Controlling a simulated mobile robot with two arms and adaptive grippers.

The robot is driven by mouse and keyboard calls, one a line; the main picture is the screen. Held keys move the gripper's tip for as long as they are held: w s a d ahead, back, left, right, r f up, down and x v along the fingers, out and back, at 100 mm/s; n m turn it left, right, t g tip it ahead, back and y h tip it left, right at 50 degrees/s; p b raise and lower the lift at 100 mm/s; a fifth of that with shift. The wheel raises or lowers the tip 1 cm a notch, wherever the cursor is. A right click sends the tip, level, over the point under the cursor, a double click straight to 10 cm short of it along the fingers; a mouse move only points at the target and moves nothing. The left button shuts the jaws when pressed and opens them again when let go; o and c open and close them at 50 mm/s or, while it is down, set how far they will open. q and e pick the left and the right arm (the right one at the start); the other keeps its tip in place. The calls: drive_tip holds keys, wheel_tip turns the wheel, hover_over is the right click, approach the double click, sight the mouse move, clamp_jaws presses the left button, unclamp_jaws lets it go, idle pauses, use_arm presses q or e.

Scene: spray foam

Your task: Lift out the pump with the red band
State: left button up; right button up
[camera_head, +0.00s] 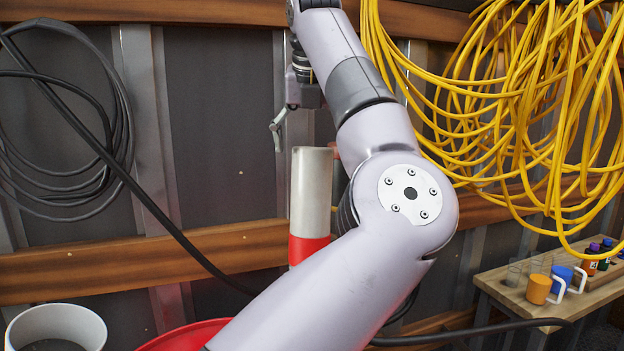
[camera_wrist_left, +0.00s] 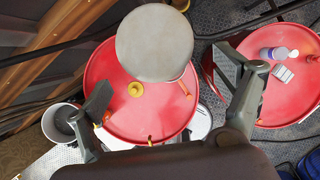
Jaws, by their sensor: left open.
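A tall pale grey cylinder with a red band (camera_head: 311,195) at its lower part stands upright in the middle of the head view. My left arm hides its lower end. In the left wrist view its round grey top (camera_wrist_left: 155,43) shows above a red drum lid (camera_wrist_left: 112,72); how it sits in the drum is hidden. My left gripper (camera_head: 298,130) points down above the cylinder's top. In the left wrist view its two fingers are spread wide and empty, with the cylinder's top beyond them. My right gripper is in neither view.
A yellow cap (camera_wrist_left: 135,90) sits on the drum lid. A second red drum (camera_wrist_left: 285,105) with small items stands at right. A white bucket (camera_head: 55,325) is at lower left. Yellow cable (camera_head: 520,100) hangs on the right wall. A wooden bench (camera_head: 520,305) holds mugs.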

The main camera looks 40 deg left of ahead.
sight(312, 178)
use_arm(q)
drive_tip(key=p+x, duration=0.1)
drive_tip(key=x, duration=0.5)
drive_tip(key=shift+f, duration=0.25)
drive_tip(key=shift+w+a+f, duration=0.25)
drive_tip(key=shift+f, duration=0.3)
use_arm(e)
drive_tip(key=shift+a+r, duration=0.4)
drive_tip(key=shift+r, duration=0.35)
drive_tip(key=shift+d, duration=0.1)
use_arm(q)
drive_tip(key=shift+c, duration=0.5)
